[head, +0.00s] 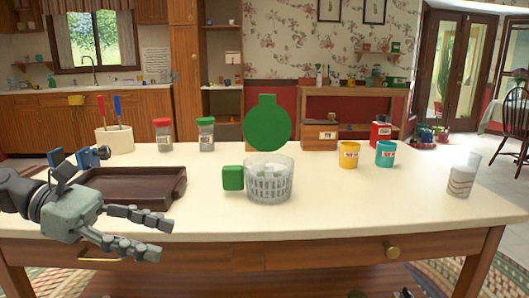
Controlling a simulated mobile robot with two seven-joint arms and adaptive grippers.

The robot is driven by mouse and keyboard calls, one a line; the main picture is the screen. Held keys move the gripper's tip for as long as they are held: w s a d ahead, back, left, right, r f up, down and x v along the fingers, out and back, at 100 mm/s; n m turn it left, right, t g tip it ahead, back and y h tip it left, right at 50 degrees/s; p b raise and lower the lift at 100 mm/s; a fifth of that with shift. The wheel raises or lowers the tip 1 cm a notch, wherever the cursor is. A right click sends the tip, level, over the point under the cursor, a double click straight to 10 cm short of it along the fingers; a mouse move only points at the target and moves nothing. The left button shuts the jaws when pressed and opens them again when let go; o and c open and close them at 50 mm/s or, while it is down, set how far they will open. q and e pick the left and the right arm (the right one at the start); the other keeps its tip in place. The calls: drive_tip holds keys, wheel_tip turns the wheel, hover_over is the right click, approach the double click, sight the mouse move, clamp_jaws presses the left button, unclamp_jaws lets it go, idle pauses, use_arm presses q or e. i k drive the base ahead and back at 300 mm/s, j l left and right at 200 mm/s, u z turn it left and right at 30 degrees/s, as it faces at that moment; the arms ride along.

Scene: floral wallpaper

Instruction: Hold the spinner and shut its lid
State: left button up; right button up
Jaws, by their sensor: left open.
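The spinner (270,183) is a clear bowl with a slotted basket inside, standing on the table. Its round green lid (267,124) stands upright, open, at the bowl's back edge. A green block-like handle (232,178) sticks out on the bowl's left side. My left gripper (158,238) is at the front left of the table, open and empty, its fingers pointing right. It is apart from the spinner, to its left and nearer to me. My right gripper does not show.
A dark brown tray (176,188) lies beside my left gripper. A utensil holder (115,140), a red-topped jar (163,135) and a green-topped jar (205,134) stand behind. Yellow (348,160) and teal (385,160) cups and a glass (460,181) stand right. The front right table is clear.

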sight(267, 127)
drive_tip(key=i, duration=1.05)
